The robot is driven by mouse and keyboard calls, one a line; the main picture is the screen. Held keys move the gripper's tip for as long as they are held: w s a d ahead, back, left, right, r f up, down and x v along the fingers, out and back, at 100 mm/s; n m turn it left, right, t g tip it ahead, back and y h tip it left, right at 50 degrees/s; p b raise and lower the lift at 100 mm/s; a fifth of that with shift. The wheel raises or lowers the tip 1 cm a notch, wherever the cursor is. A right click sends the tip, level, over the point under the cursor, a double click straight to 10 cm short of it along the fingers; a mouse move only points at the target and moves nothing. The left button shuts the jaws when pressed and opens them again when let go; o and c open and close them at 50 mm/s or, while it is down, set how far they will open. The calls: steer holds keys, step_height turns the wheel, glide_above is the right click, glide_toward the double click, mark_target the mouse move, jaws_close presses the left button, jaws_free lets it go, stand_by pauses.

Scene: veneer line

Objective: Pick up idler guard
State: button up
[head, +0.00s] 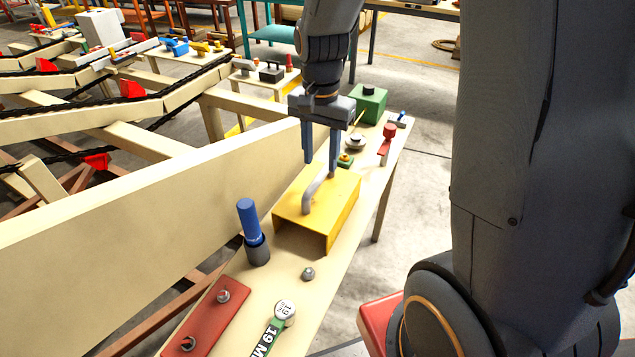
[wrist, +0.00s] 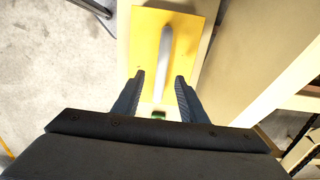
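The idler guard appears to be the yellow box-shaped cover (head: 292,206) with an open near end and a bent grey handle (head: 317,188) on top. It rests on the narrow cream bench. My gripper (head: 321,160) points down over the far end of the handle, with its two fingers apart and nothing between them that I can make out. In the wrist view, the yellow cover (wrist: 190,47) and its handle (wrist: 167,48) lie ahead of the open fingertips (wrist: 159,80), with the handle roughly in line with the gap. Exact height above the handle is unclear.
A long cream conveyor beam (head: 150,205) runs close along the left side.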

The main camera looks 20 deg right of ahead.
mark_target(319, 175)
step_height(319, 175, down, 2)
steer(key=shift+a+f, duration=0.15)
steer(key=shift+f, duration=0.05)
steer(key=shift+w+f+p, duration=0.15)
steer(key=shift+f+p, duration=0.9)
steer(key=shift+f, duration=1.35)
jaws_close()
